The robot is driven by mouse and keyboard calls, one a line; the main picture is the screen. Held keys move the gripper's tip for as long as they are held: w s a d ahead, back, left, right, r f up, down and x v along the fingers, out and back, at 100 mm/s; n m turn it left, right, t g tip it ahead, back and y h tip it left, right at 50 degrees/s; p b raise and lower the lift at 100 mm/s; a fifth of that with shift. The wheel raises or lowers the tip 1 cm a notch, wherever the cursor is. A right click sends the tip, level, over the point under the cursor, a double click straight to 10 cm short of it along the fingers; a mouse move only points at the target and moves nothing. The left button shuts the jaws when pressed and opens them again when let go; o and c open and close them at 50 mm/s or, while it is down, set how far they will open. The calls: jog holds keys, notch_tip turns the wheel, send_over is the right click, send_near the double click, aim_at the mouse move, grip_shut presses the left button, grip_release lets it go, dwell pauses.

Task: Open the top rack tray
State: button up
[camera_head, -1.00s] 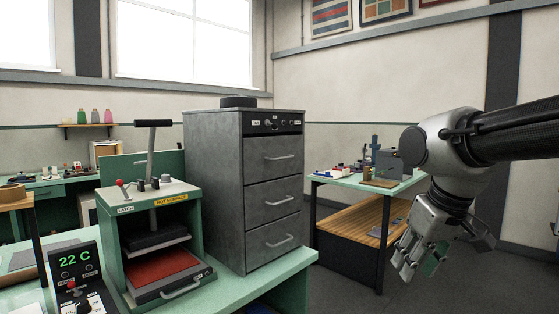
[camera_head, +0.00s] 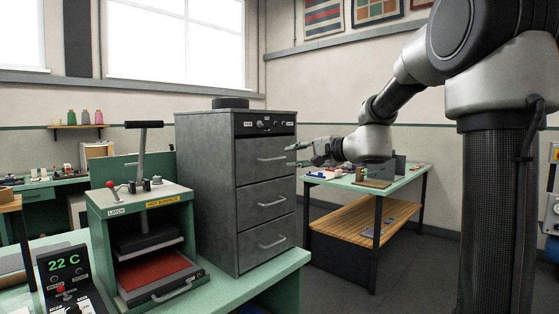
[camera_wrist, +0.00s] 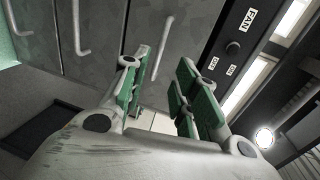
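The grey rack (camera_head: 205,195) has three stacked trays with bar handles. The top tray (camera_head: 262,170) is shut, flush with the front. Its handle (camera_head: 272,158) is also in the wrist view (camera_wrist: 163,48). My gripper (camera_head: 297,156) is just right of the top tray front, roughly level with that handle. In the wrist view my gripper (camera_wrist: 157,80) is open, with green pads on both fingers. The top handle appears in the gap beyond the fingertips, nearer the left finger. Contact cannot be made out, and nothing is visibly held.
A control panel with knobs (camera_head: 265,123) sits above the top tray. A green press (camera_head: 140,215) stands left of the rack on the green bench (camera_head: 235,288). A side table (camera_head: 415,172) stands behind my gripper. Floor between bench and table is open.

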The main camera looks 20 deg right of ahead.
aim_at(278, 159)
jog(key=x, duration=0.7)
jog(key=shift+w+a+f, duration=0.15)
jog(key=shift+w+f, duration=0.05)
grip_shut()
